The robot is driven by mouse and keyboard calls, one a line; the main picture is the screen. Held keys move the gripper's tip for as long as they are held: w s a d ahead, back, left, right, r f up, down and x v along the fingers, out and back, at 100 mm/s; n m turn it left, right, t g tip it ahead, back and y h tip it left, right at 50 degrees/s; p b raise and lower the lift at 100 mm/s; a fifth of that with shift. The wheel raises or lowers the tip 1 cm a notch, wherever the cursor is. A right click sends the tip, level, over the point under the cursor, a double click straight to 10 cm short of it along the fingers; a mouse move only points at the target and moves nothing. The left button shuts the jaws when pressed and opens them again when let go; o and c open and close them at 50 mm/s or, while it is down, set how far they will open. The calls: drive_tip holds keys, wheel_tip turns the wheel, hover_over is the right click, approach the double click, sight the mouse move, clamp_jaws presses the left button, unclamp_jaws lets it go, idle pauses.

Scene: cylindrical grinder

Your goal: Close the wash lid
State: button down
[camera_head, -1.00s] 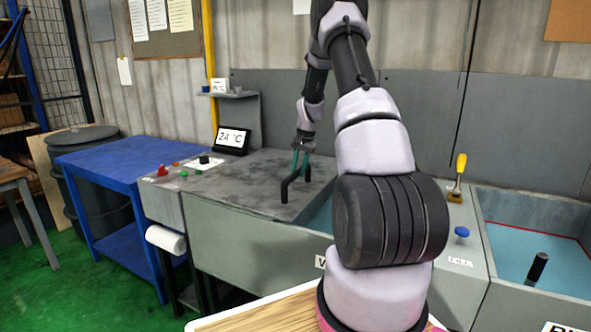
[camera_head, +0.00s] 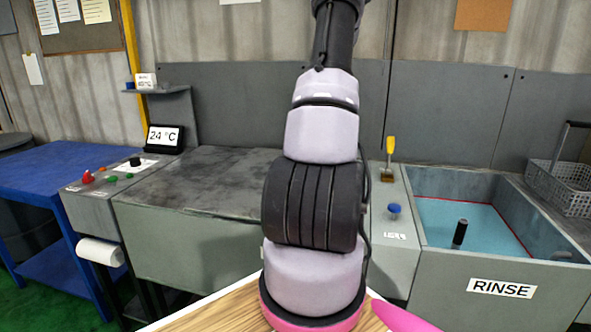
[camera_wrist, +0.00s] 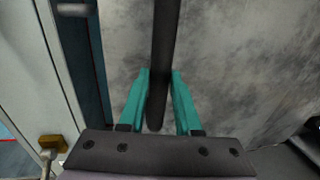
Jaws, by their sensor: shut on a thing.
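The wash lid (camera_head: 205,178) is a flat, stained grey plate on the wash tub (camera_head: 185,245) in the head view. Its right edge is hidden behind my arm. In the wrist view the lid (camera_wrist: 235,60) fills the middle and right, and a narrow dark blue gap (camera_wrist: 88,75) shows along its left edge. My gripper (camera_wrist: 158,78) has its teal fingers shut on the dark bar handle (camera_wrist: 165,40) of the lid. In the head view my gripper and the handle are hidden behind my arm.
The open rinse tub (camera_head: 475,225) is on the right, with a wire basket (camera_head: 562,188) at its far right. A yellow-handled brush (camera_head: 390,150) and a blue knob (camera_head: 394,209) are on the panel between tubs. A control panel (camera_head: 120,175) and blue table (camera_head: 40,170) are left.

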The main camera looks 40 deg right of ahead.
drive_tip(key=s+d, duration=0.6)
drive_tip(key=s, duration=0.1)
drive_tip(key=shift+s, duration=0.3)
drive_tip(key=c, duration=0.6)
unclamp_jaws()
drive_tip(key=shift+s+d, duration=0.1)
drive_tip(key=shift+s, duration=0.05)
drive_tip(key=r, duration=0.3)
drive_tip(key=s+r, duration=0.1)
drive_tip(key=r, duration=0.3)
drive_tip(key=d+r, duration=0.1)
drive_tip(key=r, duration=0.2)
drive_tip(key=shift+s+d+r, duration=0.1)
drive_tip(key=shift+s+r, duration=0.15)
drive_tip(key=shift+r, duration=0.05)
